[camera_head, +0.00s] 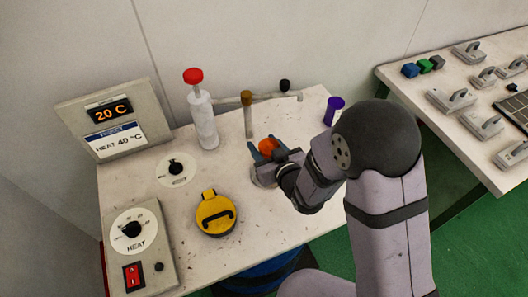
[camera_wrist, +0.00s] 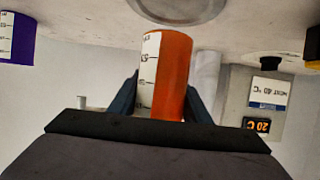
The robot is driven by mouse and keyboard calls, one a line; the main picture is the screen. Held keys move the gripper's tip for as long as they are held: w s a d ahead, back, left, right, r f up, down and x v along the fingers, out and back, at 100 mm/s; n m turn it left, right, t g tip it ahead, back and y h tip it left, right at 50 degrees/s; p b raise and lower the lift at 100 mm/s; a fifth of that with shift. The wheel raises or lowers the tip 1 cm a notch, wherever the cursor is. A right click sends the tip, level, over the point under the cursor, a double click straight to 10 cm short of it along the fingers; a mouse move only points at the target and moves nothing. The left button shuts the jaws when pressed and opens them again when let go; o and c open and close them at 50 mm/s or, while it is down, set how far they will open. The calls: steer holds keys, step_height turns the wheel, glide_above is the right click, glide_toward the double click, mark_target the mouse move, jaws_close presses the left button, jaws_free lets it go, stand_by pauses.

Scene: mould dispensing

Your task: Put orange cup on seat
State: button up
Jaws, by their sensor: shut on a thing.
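The orange cup (camera_head: 267,146) is held between the blue-grey fingers of my gripper (camera_head: 267,153). In the wrist view the cup (camera_wrist: 174,75) shows its white scale strip, with a finger on each side. The wrist picture is upside down, with the table at the top. A round grey disc, which looks like the seat (camera_wrist: 190,14), lies just beyond the cup's base there. In the head view part of the grey disc (camera_head: 262,182) shows beside and under my gripper. Whether the cup touches the disc I cannot tell.
A yellow-lidded pot (camera_head: 215,213) stands at the front. A white bottle with a red top (camera_head: 203,115) and a tap pipe (camera_head: 270,97) stand behind. A purple cup (camera_head: 333,110) stands back right. The heater panel (camera_head: 142,245) is at the left front.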

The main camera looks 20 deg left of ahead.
steer(key=shift+f, duration=1.85)
steer(key=shift+f, duration=0.15)
steer(key=o, duration=1)
